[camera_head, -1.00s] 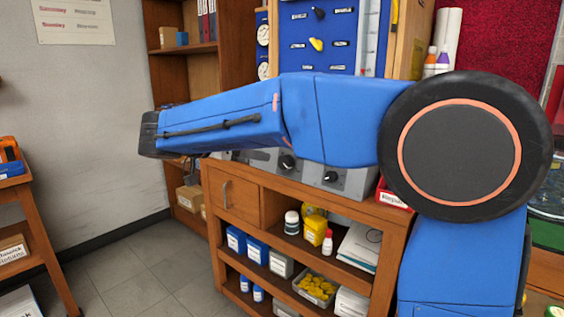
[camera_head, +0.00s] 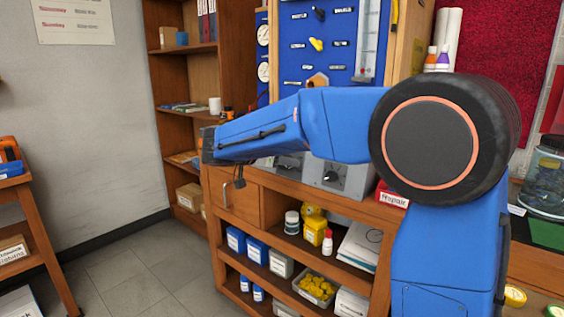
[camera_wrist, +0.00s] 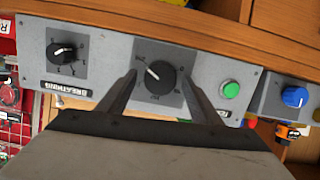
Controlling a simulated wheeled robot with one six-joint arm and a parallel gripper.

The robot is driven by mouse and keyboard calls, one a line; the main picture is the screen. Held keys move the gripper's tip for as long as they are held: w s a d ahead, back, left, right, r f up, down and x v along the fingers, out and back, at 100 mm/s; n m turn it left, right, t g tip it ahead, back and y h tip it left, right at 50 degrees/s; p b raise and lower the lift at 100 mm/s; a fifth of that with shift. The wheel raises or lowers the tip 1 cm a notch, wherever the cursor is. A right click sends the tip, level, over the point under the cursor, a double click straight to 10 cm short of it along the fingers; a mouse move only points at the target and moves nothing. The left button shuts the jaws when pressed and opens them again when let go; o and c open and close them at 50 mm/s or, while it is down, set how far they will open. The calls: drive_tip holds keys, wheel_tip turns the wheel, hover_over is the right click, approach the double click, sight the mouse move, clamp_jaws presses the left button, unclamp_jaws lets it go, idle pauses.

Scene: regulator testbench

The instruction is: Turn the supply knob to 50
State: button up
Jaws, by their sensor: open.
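In the wrist view a black knob (camera_wrist: 160,78) with a white pointer line sits on a dark square dial plate on a grey panel (camera_wrist: 205,72). The pointer is toward the upper left; the scale marks are too small to read. My gripper (camera_wrist: 158,73) is open, with one finger on each side of this knob and a visible gap to it. I cannot read a label that says which knob is the supply knob. In the head view my arm hides the gripper and part of the panel; one black knob (camera_head: 332,177) shows there below the arm.
In the wrist view a second black knob (camera_wrist: 65,52) is left, a green button (camera_wrist: 231,89) right, and a blue knob (camera_wrist: 294,97) farther right. A wooden bench edge (camera_wrist: 200,35) runs above the panel. A red box (camera_head: 392,198) stands beside the panel in the head view.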

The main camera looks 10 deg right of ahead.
drive_tip(key=shift+d, duration=0.1)
drive_tip(key=c, duration=1.1)
